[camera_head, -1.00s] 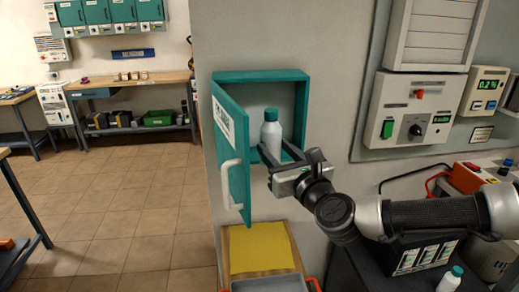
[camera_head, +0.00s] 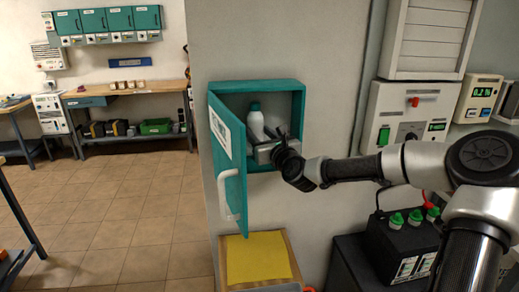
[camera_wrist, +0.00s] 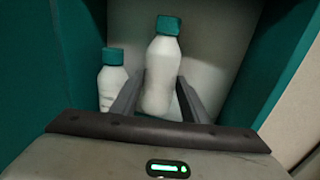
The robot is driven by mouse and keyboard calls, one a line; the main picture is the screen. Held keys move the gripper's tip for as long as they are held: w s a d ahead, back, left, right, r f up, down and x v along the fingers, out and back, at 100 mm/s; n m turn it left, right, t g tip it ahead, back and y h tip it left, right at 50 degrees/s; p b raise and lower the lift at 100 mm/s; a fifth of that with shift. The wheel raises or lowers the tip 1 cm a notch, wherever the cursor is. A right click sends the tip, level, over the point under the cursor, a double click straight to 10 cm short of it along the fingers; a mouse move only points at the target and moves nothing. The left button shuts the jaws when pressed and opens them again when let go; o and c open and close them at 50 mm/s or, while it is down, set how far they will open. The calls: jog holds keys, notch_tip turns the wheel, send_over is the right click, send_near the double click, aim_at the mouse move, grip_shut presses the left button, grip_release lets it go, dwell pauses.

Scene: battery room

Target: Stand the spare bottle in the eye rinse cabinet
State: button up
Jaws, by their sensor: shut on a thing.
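The teal eye rinse cabinet (camera_head: 302,112) is on the wall with its door (camera_head: 230,165) swung open to the left. My gripper (camera_head: 270,138) is inside the opening, shut on a white bottle with a teal cap (camera_wrist: 162,78). A white bottle shows above the fingers in the head view (camera_head: 255,122), apparently the held one. A second white, teal-capped bottle (camera_wrist: 112,80) stands to its left in the wrist view, its lower part hidden by my gripper.
The cabinet's side walls are close on both sides in the wrist view. A yellow-topped surface (camera_head: 258,258) is below the cabinet. A black battery box with green caps (camera_head: 400,250) stands at the lower right, under my arm.

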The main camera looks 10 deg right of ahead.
jog(key=shift+w+f, duration=0.1)
jog(key=shift+f, duration=2.7)
jog(key=o, duration=1.4)
jog(key=shift+r, duration=0.1)
jog(key=v, duration=1.2)
jog(key=shift+d, duration=0.1)
